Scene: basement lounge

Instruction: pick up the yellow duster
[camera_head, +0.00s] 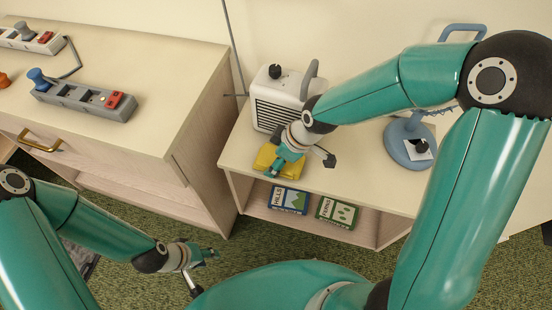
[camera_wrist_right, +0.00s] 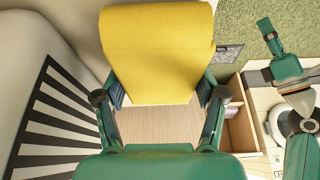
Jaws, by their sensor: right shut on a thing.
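The yellow duster (camera_head: 279,162) is a folded yellow cloth at the front left of the small shelf's top in the head view. In the right wrist view the duster (camera_wrist_right: 157,45) fills the upper middle between the fingers. My right gripper (camera_head: 285,166) reaches down to the duster and is shut on it; its fingers (camera_wrist_right: 160,100) sit at the duster's two sides. Whether the duster touches the shelf top is hard to tell. My left gripper (camera_head: 208,254) is low over the carpet, away from the duster; its fingers are too small to judge.
A white heater (camera_head: 280,103) stands right behind the duster, its striped grille (camera_wrist_right: 58,120) close in the wrist view. A blue lamp-like stand (camera_head: 408,148) is to the right. Two books (camera_head: 290,199) (camera_head: 337,211) lie on the lower shelf. A cabinet (camera_head: 150,75) with power strips (camera_head: 82,97) is left.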

